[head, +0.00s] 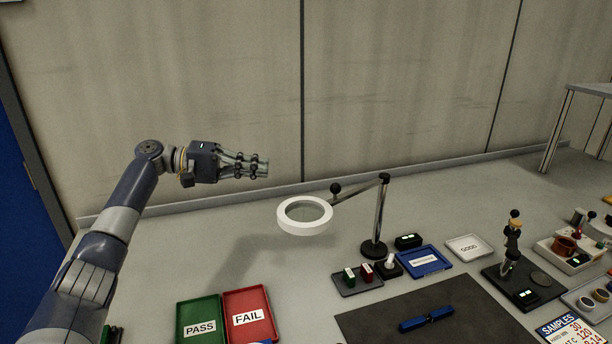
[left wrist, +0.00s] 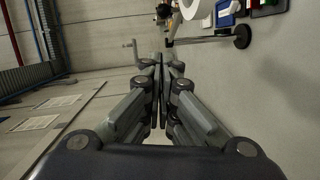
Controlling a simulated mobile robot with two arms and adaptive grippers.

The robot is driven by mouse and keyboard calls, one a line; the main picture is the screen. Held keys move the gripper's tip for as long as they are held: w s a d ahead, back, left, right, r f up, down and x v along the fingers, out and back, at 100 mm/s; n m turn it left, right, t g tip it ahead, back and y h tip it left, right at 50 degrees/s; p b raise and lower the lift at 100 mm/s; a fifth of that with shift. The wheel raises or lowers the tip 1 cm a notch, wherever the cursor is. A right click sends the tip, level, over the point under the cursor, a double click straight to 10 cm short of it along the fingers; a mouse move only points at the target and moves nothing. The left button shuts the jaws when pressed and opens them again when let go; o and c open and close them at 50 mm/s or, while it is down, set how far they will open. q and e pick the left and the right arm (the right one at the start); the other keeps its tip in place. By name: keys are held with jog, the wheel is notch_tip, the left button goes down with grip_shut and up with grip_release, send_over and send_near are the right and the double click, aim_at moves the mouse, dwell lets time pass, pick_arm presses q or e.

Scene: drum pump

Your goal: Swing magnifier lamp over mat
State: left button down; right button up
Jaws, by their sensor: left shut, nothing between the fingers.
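The magnifier lamp has a white ring head (head: 304,214) with a clear lens, on a jointed arm (head: 381,205) with a dark ball knob (head: 335,188). Its round dark base (head: 373,249) stands on the table. The head hangs left of the post, clear of the dark mat (head: 440,312) at the front. My left gripper (head: 264,166) is shut and empty, above and left of the lamp head, not touching it. In the left wrist view its fingers (left wrist: 162,62) are together, and the lamp post (left wrist: 205,40) lies beyond them. My right gripper is not in view.
Green PASS (head: 200,326) and red FAIL (head: 248,318) trays stand at the front left. A blue tool (head: 426,319) lies on the mat. Small trays, a blue tray (head: 424,261) and a dark stand (head: 523,287) are right of the lamp. The table left of the lamp is clear.

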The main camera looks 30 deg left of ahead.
pick_arm(q)
jog(key=s+d+p+x, duration=0.1)
jog(key=p+x, duration=0.4)
jog(key=x, duration=0.8)
jog(key=shift+s+d+f, duration=0.2)
jog(key=shift+s+f, duration=0.15)
jog(key=shift+s, duration=0.1)
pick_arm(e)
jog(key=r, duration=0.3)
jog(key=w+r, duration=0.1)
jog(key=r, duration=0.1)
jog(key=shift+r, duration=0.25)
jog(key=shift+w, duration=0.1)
